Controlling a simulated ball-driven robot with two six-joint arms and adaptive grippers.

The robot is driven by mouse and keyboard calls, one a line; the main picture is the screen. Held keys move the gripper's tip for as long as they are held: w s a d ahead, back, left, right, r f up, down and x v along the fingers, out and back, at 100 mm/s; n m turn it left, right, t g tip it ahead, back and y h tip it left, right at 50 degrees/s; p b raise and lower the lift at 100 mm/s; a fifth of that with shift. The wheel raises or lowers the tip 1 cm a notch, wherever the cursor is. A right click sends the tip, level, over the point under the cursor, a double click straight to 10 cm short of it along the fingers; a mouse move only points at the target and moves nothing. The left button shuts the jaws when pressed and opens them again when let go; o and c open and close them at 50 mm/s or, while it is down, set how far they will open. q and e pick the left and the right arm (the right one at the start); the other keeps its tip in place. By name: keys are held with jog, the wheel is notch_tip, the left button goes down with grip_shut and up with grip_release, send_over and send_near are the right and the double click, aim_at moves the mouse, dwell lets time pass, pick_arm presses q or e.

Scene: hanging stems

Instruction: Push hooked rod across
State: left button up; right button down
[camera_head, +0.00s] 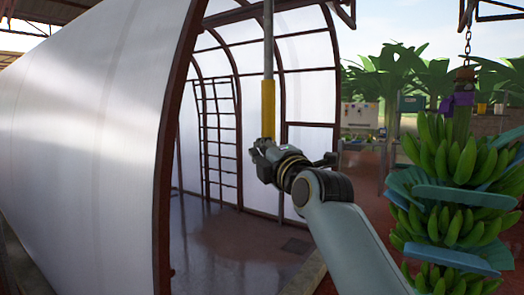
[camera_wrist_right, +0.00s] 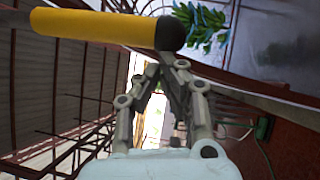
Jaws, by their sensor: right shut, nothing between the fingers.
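The hooked rod hangs upright at the centre of the head view, a grey shaft with a yellow sleeve (camera_head: 268,106) at its lower end. Its upper end and hook are out of the frame. My right gripper (camera_head: 259,150) is shut and empty at the rod's lower end. In the right wrist view the yellow sleeve (camera_wrist_right: 100,28) with its dark end cap (camera_wrist_right: 170,34) crosses the top, just beyond the closed fingertips (camera_wrist_right: 158,72). I cannot tell whether the fingers touch the rod. My left gripper is not in view.
A banana bunch (camera_head: 450,165) with blue pads (camera_head: 465,196) hangs from a chain (camera_head: 467,45) at the right. A white curved-wall tunnel (camera_head: 85,130) with a dark red frame (camera_head: 170,150) stands left and behind. Wet floor (camera_head: 225,240) lies open inside it.

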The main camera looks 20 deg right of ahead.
jog(key=w+d+b, duration=0.8)
jog(key=d, duration=0.2)
jog(key=shift+w+d+r, duration=0.15)
jog(key=shift+d, duration=0.1)
